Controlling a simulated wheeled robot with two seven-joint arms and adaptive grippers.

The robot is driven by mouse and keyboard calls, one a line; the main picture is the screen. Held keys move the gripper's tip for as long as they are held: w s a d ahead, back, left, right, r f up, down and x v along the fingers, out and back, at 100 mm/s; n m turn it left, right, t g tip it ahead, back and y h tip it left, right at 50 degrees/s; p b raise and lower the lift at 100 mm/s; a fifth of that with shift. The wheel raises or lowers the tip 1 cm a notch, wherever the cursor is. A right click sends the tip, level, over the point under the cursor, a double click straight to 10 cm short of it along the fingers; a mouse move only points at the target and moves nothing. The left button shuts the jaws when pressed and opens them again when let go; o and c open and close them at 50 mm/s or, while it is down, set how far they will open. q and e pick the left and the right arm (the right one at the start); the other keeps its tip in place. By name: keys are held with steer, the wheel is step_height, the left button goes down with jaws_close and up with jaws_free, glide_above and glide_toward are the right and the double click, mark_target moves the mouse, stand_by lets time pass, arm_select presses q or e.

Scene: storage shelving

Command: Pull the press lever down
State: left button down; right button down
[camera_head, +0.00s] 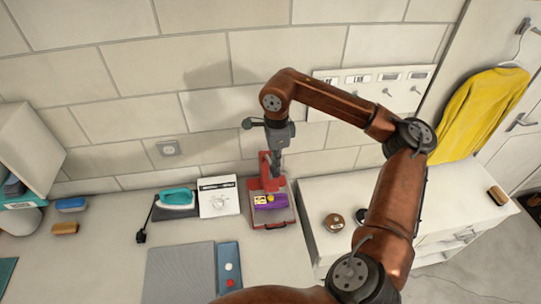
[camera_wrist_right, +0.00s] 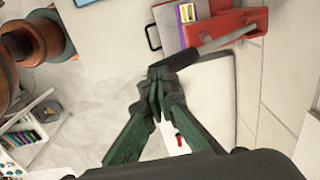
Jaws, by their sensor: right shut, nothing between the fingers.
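The red press (camera_head: 268,172) stands on the bench, and its red body also shows at the top of the right wrist view (camera_wrist_right: 232,26). In that view its lever (camera_wrist_right: 220,42) is a grey rod ending in a dark grip. My right gripper (camera_head: 276,168) points down over the press in the head view. In the wrist view the closed fingertips (camera_wrist_right: 157,78) are at the grip's end and overlap it. I cannot tell whether they touch. The fingers hold nothing. The lever is not clear in the head view. My left gripper is not in view.
A purple and yellow item (camera_head: 270,201) lies on the press base. Left of it are a white box (camera_head: 218,197) and a teal iron (camera_head: 176,198). A white cabinet (camera_head: 450,203) stands to the right. The tiled wall (camera_head: 120,80) is close behind.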

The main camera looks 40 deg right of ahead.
steer(key=shift+r+p, duration=2.2)
steer(key=shift+r, duration=1.25)
